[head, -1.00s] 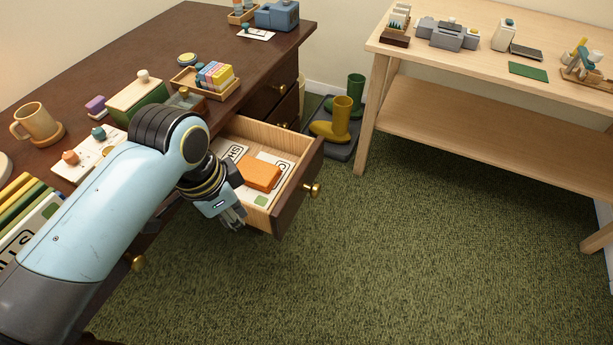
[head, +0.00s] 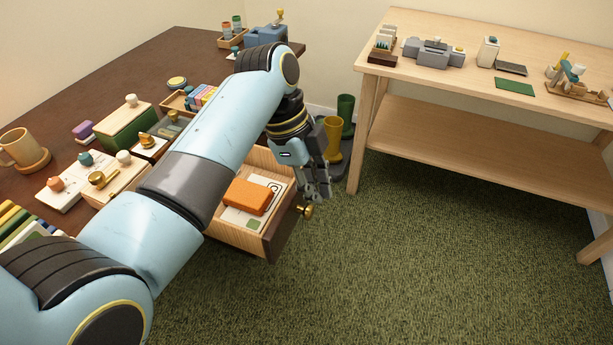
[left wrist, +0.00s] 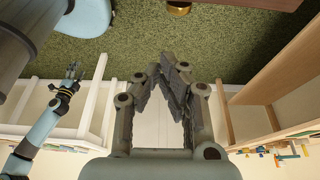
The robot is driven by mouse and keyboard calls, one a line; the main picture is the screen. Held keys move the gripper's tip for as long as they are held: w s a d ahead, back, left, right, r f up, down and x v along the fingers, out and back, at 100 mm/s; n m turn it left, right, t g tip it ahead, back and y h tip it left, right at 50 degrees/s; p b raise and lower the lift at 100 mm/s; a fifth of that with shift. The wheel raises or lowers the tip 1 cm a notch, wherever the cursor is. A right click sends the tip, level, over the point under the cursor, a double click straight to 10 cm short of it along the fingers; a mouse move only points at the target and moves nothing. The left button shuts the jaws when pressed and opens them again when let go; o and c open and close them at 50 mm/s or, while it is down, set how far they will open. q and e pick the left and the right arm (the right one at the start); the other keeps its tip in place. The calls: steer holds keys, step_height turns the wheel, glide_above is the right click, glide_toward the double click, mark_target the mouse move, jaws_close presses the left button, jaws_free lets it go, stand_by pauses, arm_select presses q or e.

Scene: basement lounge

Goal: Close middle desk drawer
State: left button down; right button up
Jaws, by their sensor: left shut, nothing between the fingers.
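The desk drawer (head: 281,236) stands pulled out from the dark brown desk (head: 140,62), with a brass knob (head: 306,210) on its dark front. An orange block (head: 248,196) and papers lie inside it. My left gripper (head: 320,192) is shut and empty, pointing down by the drawer's front near the knob; whether it touches is unclear. My left arm hides part of the drawer and desk. In the left wrist view the closed fingers (left wrist: 172,70) point at the top, with a brass-coloured knob (left wrist: 179,7) beyond. My right gripper (left wrist: 70,76) is small at the left there.
A light wooden table (head: 480,120) with a lower shelf stands at the right. The green carpet (head: 430,260) in front is clear. Small items and a mug (head: 22,148) crowd the desk top.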

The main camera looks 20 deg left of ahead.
mark_target(299, 199)
arm_select(q)
steer(key=f, duration=0.1)
steer(key=a+f, duration=0.1)
steer(key=f, duration=0.1)
steer(key=a+f, duration=0.1)
steer(key=shift+a+f+b, duration=0.25)
steer(key=shift+b, duration=0.15)
steer(key=shift+a, duration=0.3)
steer(key=a, duration=0.4)
steer(key=a+p, duration=0.1)
steer(key=a, duration=0.4)
steer(key=a+p, duration=0.1)
steer(key=a, duration=0.4)
steer(key=shift+w, duration=0.3)
steer(key=shift+a, duration=0.1)
